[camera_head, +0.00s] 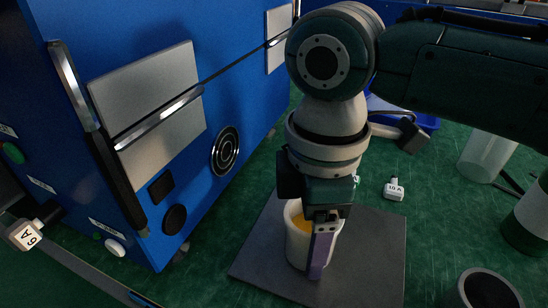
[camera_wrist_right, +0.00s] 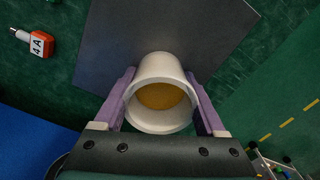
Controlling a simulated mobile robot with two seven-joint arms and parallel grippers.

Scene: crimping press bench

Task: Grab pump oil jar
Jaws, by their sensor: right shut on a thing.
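The pump oil jar (camera_head: 295,248) is a white open-topped cylinder with yellow-orange oil in it. It stands upright on a dark grey mat (camera_head: 370,255). My right gripper (camera_head: 318,255) reaches down from above and is shut on the jar, with one purple finger against its near right side. The other finger is hidden in the head view. In the right wrist view the jar (camera_wrist_right: 160,68) sits between both purple fingers, and its oil shows through the mouth. My left gripper is not in view.
A large blue press cabinet (camera_head: 235,115) stands close on the left. A blue tray (camera_head: 425,122) is behind.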

